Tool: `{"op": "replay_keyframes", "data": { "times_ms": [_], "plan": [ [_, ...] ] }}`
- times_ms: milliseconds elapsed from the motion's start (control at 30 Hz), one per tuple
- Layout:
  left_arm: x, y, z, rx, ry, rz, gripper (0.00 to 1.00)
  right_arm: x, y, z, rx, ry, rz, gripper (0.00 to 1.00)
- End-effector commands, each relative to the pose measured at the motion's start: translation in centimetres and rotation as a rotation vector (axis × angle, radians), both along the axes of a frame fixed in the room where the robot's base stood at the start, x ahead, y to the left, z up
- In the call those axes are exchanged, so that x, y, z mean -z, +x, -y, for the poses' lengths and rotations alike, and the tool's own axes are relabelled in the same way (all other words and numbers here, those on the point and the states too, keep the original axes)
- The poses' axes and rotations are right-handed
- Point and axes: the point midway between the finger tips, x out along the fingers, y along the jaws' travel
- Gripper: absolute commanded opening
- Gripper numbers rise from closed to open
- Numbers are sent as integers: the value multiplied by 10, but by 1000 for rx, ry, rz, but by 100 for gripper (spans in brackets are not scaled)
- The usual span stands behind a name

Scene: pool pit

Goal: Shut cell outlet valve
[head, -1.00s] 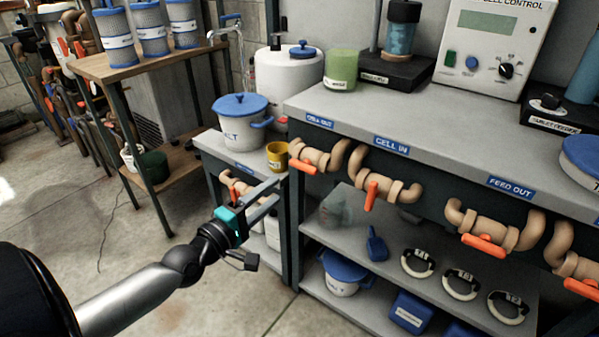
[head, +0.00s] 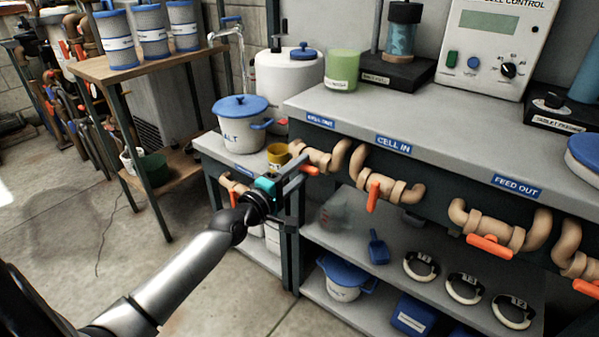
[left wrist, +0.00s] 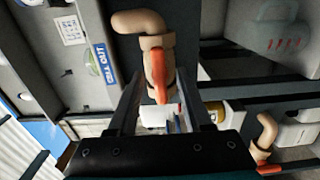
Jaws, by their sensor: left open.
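The cell outlet valve is a tan pipe fitting (head: 325,158) under the blue CELL OUT label (head: 320,121), at the bench's left front corner. Its orange handle (head: 310,170) lies roughly along the pipe. In the left wrist view the orange handle (left wrist: 160,75) is between my open fingers, with the CELL OUT label (left wrist: 101,64) to its left. My left gripper (head: 294,186) is open and close in front of this valve, partly covering it in the head view. Contact with the handle cannot be told. My right gripper is not in view.
The CELL IN valve handle (head: 373,196) hangs down to the right, and the FEED OUT handle (head: 489,245) lies further right. A lower side table with a white SALT pot (head: 240,128) and a yellow cup (head: 277,154) stands left of the bench. Open floor lies at left.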

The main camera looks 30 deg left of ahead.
Motion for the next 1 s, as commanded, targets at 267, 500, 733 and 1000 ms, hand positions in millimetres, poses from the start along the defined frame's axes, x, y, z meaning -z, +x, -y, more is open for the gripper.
{"op": "replay_keyframes", "data": {
  "times_ms": [267,500,733,1000],
  "plan": [
    [0,1,0,0,0,0,50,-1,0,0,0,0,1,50],
    [0,1,0,0,1,0,24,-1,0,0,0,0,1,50],
    [0,1,0,0,1,0,0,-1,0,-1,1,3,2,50],
    [0,1,0,0,1,0,0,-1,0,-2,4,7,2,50]
  ]
}}
